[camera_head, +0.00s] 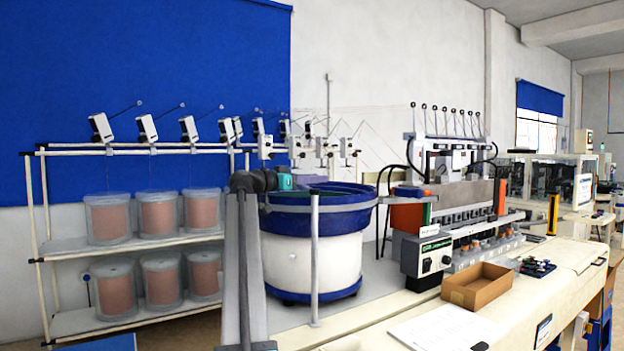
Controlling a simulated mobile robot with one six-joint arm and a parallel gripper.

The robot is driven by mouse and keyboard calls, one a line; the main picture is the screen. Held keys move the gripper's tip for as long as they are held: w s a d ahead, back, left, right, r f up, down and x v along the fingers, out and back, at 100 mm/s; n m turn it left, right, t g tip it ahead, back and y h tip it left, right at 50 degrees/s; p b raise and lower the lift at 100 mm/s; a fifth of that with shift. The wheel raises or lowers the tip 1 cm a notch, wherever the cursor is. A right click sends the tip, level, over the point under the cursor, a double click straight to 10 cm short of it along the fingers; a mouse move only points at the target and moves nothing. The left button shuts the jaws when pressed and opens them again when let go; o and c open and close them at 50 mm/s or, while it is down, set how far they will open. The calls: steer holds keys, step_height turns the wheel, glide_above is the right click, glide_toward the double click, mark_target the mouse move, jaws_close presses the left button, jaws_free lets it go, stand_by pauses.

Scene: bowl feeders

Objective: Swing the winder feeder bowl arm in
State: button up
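The feeder bowl (345,218) is blue and sits on a white drum (300,262) with a blue base ring, left of the winder. A pale upright post (315,260) stands in front of it. The winder (455,215) is a grey and orange machine with a row of spindles, right of the bowl. I cannot clearly make out the bowl's swing arm or its position. My arm's dark and teal joints are at the bowl's left rim and hide part of it. My gripper's fingers do not show.
A white rack (140,252) with several copper-coloured spools stands at the left. A cardboard box (475,287), white papers (440,328) and a dark tray of small parts (536,267) lie on the bench (520,300). A yellow post (553,214) stands at its back right.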

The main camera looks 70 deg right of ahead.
steer(key=shift+o, duration=0.6)
steer(key=shift+s, duration=0.1)
steer(key=shift+r, duration=0.1)
steer(key=b+v, duration=0.2)
steer(key=v, duration=1.2)
